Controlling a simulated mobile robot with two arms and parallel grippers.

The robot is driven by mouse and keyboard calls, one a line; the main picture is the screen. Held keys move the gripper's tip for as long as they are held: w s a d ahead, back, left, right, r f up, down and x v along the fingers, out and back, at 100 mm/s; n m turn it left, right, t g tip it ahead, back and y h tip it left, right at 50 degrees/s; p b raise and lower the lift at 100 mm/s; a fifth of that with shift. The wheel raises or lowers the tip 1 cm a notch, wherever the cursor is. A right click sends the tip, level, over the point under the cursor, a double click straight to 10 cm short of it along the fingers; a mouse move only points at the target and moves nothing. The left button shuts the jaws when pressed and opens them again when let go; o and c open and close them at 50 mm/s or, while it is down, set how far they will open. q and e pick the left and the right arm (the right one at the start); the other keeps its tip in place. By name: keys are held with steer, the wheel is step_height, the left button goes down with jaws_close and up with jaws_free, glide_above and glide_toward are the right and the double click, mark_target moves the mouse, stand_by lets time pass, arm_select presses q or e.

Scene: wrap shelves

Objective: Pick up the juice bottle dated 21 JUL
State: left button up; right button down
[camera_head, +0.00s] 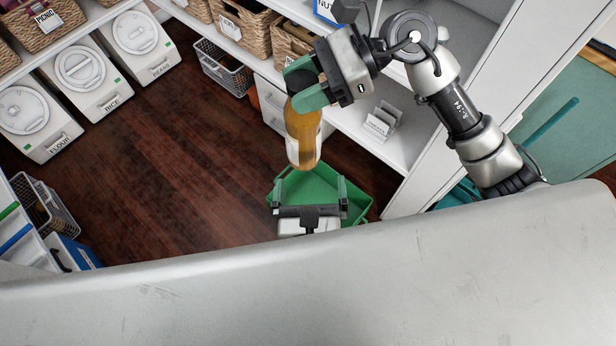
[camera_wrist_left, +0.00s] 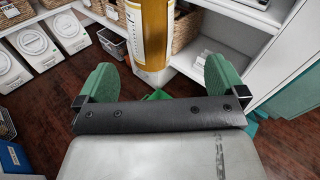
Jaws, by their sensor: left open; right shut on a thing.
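An orange juice bottle (camera_head: 302,136) hangs upright from my right gripper (camera_head: 306,86), whose green fingers are shut on its upper part. A pale label wraps its lower part, but no date can be read on it. My left gripper (camera_head: 310,196) is open and empty below the bottle, over a green crate. In the left wrist view the bottle (camera_wrist_left: 153,38) shows ahead, beyond and between the green fingers of the left gripper (camera_wrist_left: 160,80), apart from them.
The green crate (camera_head: 359,190) stands on the dark wooden floor. White shelves with wicker baskets (camera_head: 243,22) and a small card holder (camera_head: 382,122) are behind and to the right. White bins (camera_head: 84,77) line the left. The floor at left centre is clear.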

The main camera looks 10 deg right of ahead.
mark_target(307, 119)
arm_select(q)
step_height(307, 119, up, 5)
steer(key=t, duration=0.2)
steer(key=shift+m, duration=0.4)
steer(key=w, duration=0.3)
steer(key=w+d, duration=0.1)
steer(key=w, duration=0.7)
steer(key=shift+d+r, duration=0.15)
steer(key=shift+s+d, duration=0.1)
steer(key=c, duration=1.4)
steer(key=shift+r, duration=0.1)
arm_select(e)
steer(key=c, duration=0.7)
jaws_free()
steer(key=shift+c, duration=0.2)
steer(key=o, duration=0.3)
